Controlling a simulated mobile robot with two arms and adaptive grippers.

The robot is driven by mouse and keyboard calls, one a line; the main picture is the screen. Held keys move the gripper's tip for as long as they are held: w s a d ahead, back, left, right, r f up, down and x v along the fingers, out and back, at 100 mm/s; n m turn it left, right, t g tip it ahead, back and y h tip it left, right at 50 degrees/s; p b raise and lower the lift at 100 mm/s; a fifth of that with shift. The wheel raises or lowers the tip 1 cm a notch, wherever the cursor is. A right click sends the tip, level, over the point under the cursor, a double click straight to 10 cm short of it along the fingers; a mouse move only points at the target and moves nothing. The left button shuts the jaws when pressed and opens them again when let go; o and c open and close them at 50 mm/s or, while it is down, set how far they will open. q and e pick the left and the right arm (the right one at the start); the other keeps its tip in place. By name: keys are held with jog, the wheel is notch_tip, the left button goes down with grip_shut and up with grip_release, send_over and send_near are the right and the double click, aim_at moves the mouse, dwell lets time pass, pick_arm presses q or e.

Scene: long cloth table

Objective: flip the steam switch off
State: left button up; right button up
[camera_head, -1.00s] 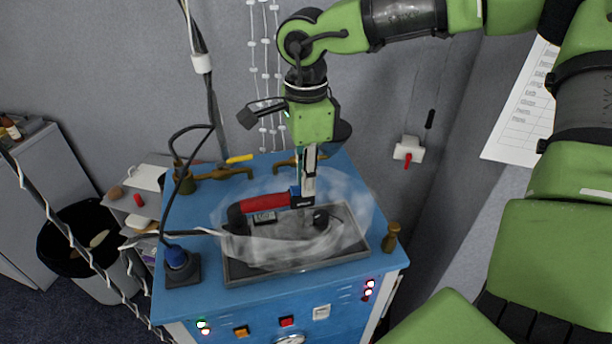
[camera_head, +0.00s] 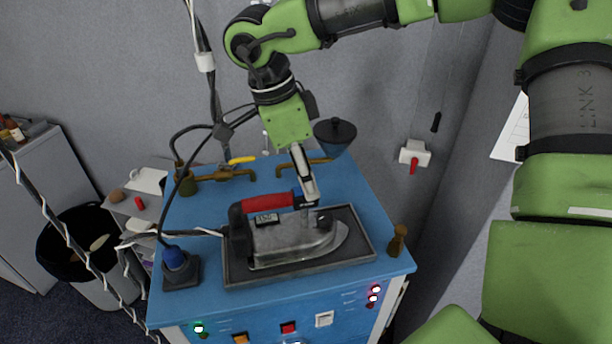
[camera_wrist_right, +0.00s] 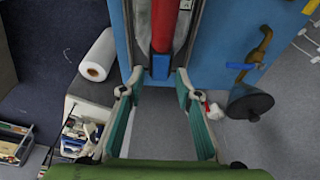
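The steam iron (camera_head: 298,240) with a red handle (camera_head: 268,201) rests on a dark tray (camera_head: 362,250) on the blue station (camera_head: 365,205). My right gripper (camera_head: 310,198) is at the front end of the handle. In the right wrist view, my right gripper (camera_wrist_right: 157,84) has its fingers spread, with the blue handle end (camera_wrist_right: 160,67) between or just beyond them and gaps at both sides. The station's front has an orange switch (camera_head: 240,338), a red switch (camera_head: 288,327) and a white switch (camera_head: 324,319); no label tells which is for steam. My left gripper is not in view.
A wall switch with a red lever (camera_head: 413,160) is on the right. Brass pipes (camera_head: 215,174) and a dark funnel-shaped part (camera_head: 335,135) stand at the back. A blue plug-like fitting (camera_head: 176,258) and cable are at left, a brass post (camera_head: 398,238) at right.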

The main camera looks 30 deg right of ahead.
aim_at(289, 193)
dwell(0.3)
jog(key=v, duration=1.2)
dwell(0.3)
